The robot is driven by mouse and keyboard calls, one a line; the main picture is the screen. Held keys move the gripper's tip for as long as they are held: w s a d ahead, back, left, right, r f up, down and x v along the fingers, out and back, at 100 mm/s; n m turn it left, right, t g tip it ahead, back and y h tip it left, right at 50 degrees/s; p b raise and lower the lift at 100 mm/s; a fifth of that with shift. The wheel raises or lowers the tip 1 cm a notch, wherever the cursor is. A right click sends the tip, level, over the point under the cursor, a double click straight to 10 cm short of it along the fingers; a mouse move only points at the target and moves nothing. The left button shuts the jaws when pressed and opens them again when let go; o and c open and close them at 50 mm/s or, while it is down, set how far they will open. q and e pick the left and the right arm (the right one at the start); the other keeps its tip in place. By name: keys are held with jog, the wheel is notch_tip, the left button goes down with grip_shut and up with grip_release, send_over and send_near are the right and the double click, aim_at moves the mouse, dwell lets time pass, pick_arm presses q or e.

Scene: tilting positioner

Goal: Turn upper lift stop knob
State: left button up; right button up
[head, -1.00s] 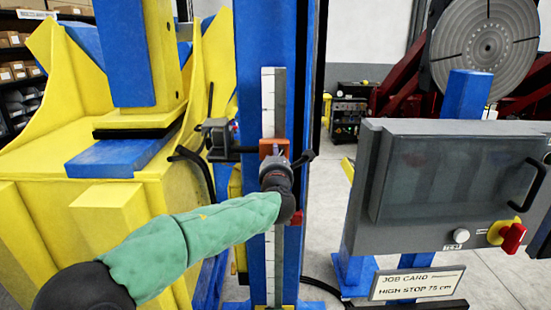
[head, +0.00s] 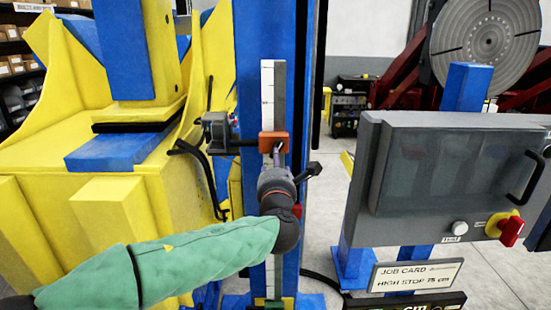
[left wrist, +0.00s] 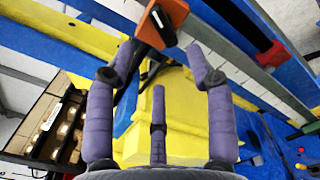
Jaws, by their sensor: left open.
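The upper stop is an orange block (head: 267,143) on the scale rail of the blue column in the head view. In the left wrist view, the orange block (left wrist: 172,16) is at the top centre, beyond the fingertips, with a small dark part on its face that may be the knob. My left gripper (head: 280,163) is just below the block in the head view, and its wrist hides part of the rail. In the left wrist view, my left gripper (left wrist: 160,65) has its purple fingers spread, with nothing between them. I cannot tell whether any finger touches the block.
A red block (left wrist: 271,53) lies along the blue column in the left wrist view. A grey box (head: 213,130) stands left of the rail. A grey control panel (head: 385,200) with a red switch (head: 510,231) is at the right, above a job card (head: 416,276) reading "HIGH STOP 75 cm".

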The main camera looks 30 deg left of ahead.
pick_arm(q)
jog(key=shift+v, duration=1.15)
